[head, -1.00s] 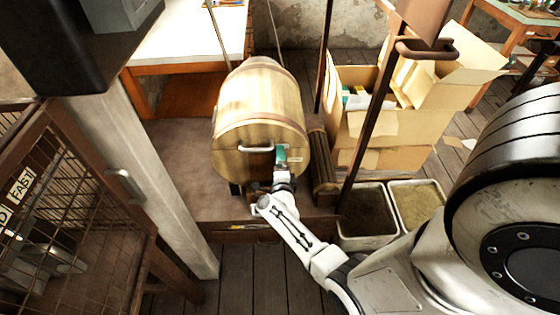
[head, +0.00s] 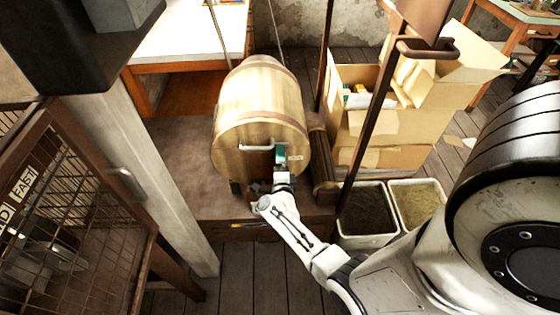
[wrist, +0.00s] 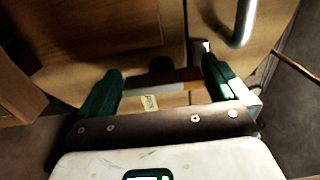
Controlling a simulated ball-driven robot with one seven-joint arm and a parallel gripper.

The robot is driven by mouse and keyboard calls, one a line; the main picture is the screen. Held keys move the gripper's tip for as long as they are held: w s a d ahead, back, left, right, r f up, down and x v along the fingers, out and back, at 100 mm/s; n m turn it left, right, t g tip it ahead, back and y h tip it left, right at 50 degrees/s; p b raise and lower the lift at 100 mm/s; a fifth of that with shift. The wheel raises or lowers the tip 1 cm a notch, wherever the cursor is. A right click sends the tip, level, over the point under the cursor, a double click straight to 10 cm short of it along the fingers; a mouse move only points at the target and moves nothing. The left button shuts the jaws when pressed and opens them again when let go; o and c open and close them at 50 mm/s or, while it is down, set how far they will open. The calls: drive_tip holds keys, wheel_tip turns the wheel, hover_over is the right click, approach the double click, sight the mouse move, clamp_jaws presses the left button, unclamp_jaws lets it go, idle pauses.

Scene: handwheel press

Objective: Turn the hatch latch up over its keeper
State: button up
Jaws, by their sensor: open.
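The wooden barrel (head: 258,95) lies with its round front face toward me, a metal hatch handle (head: 257,148) across it. My gripper (head: 281,153) is at the face, just right of the handle. A small pale piece (head: 296,158) shows right of the fingers. In the wrist view the green fingers of my gripper (wrist: 163,88) are apart. A bar (wrist: 170,89), partly brown and partly pale, lies across the gap between them; it may be the latch. I cannot tell whether the fingers touch it. The handle also shows in the wrist view (wrist: 243,22). I cannot make out the keeper with certainty.
A pale post (head: 135,170) and a wire cage (head: 75,215) stand at left. A thin dark post (head: 370,125), an open cardboard box (head: 385,130) and two bins (head: 420,202) are at right. A white-topped table (head: 195,40) is behind. The floor in front is clear.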

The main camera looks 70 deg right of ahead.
drive_tip(key=p+v, duration=0.1)
drive_tip(key=v, duration=0.9)
drive_tip(key=shift+a, duration=0.15)
drive_tip(key=w+a+r+n+t+y, duration=0.4)
drive_tip(key=w+a+n+t+y, duration=0.45)
drive_tip(key=w+n, duration=0.25)
drive_tip(key=a+r+n+g+y, duration=0.1)
drive_tip(key=a+n+g+y, duration=0.1)
drive_tip(key=a+n+y, duration=0.85)
drive_tip(key=s+a+r+n+g+h, duration=0.1)
drive_tip(key=s+n+g, duration=0.3)
drive_tip(key=s, duration=0.5)
drive_tip(key=s+a+r+n+g+h, duration=0.1)
drive_tip(key=s+a+r+n+g, duration=0.2)
drive_tip(key=s+n+g, duration=0.2)
drive_tip(key=s+g, duration=0.3)
drive_tip(key=s, duration=0.2)
drive_tip(key=shift+s+r+h, duration=0.2)
drive_tip(key=shift+s+h, duration=0.1)
